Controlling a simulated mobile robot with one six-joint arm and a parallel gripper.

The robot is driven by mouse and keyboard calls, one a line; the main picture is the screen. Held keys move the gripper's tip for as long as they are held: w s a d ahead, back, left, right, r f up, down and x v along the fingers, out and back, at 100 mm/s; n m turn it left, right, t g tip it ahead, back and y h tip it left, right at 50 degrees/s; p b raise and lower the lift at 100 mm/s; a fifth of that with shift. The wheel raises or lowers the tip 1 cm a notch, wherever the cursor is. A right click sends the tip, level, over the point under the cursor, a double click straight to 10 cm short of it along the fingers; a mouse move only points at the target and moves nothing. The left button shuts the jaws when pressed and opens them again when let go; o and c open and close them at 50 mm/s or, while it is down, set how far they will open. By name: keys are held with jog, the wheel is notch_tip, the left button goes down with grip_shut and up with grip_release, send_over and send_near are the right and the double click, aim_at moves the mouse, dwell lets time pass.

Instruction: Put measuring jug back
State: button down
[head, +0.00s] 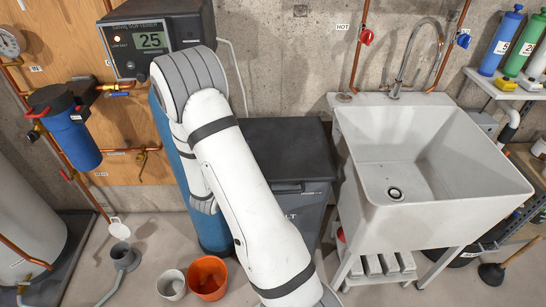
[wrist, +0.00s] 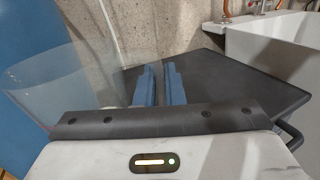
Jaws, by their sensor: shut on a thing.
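My gripper (wrist: 160,78) shows in the wrist view as two blue fingers with a narrow gap between them. It is shut on the measuring jug (wrist: 62,80), a large clear, see-through shape to the left of the fingers. The part of the jug between the fingers is hard to make out. The jug and fingers appear in front of the dark lid of a bin (wrist: 235,88).
The grey bin (head: 285,150) stands left of a white sink (head: 430,175). An orange bucket (head: 207,278), a white cup (head: 171,285) and a grey funnel-like thing (head: 123,258) are on the floor. A blue cylinder (head: 210,228) stands behind my arm.

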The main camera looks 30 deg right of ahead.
jog(key=s+d+r+m+g+h, duration=0.1)
jog(key=s+d+r+m+g, duration=0.2)
jog(key=d, duration=0.4)
jog(key=s+d+r+m+g+h, duration=0.2)
jog(key=s+d+r+g, duration=0.2)
jog(key=d+r, duration=0.15)
jog(key=f, duration=0.7)
jog(key=d+f, duration=0.1)
jog(key=f, duration=0.2)
jog(key=shift+s+f, duration=0.1)
jog(key=shift+f, duration=0.25)
jog(key=shift+f, duration=0.2)
jog(key=c, duration=1.5)
grip_release()
jog(key=shift+c, duration=0.2)
jog(key=shift+r, duration=0.15)
